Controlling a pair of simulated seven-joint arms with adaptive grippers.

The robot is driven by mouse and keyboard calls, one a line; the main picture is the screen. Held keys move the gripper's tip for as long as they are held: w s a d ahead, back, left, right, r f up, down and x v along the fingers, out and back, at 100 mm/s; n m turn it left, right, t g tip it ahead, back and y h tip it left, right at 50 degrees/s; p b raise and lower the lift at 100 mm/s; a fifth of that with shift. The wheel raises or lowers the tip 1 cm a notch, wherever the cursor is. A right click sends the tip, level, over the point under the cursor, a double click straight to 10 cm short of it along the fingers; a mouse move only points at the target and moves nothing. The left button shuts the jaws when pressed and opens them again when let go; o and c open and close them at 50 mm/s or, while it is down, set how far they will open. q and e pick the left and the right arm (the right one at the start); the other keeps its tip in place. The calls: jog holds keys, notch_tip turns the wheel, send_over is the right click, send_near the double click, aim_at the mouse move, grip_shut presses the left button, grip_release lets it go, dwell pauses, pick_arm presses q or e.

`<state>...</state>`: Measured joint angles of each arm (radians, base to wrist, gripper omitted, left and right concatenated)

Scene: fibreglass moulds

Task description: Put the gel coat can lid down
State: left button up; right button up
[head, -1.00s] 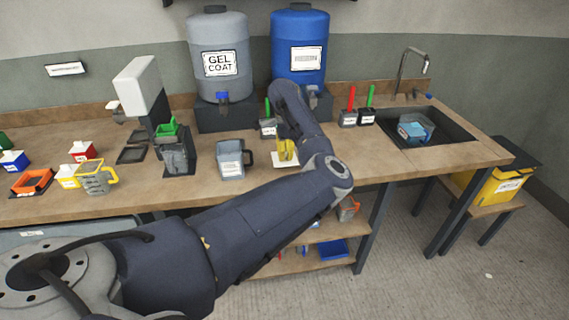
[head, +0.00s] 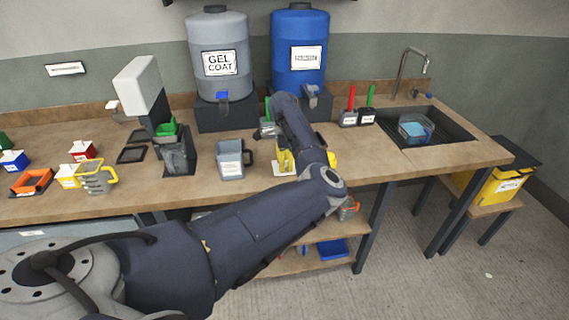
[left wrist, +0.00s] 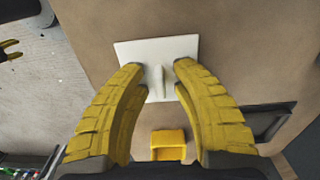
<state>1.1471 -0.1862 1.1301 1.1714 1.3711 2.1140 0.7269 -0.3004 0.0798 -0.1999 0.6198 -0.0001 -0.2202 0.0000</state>
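The gel coat can lid, a flat white square with a raised bar handle, lies on the wooden worktop; it is between and beyond my fingertips in the left wrist view (left wrist: 185,47). In the head view the white lid (head: 285,171) shows near the worktop's front edge, partly hidden by my arm. My left gripper (left wrist: 160,70) is open, its yellow fingers on either side of the handle with gaps beside it. Yellow fingertips of my right gripper (left wrist: 9,50) show at the left edge of the wrist view, apart and empty.
The gel coat drum (head: 220,75) and a blue drum (head: 300,80) stand behind. The worktop's front edge is close to the lid.

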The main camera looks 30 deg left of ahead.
pick_arm(q)
notch_tip(320, 180, up, 12)
jog(key=shift+r, duration=0.15)
dwell(0.7)
dwell(0.4)
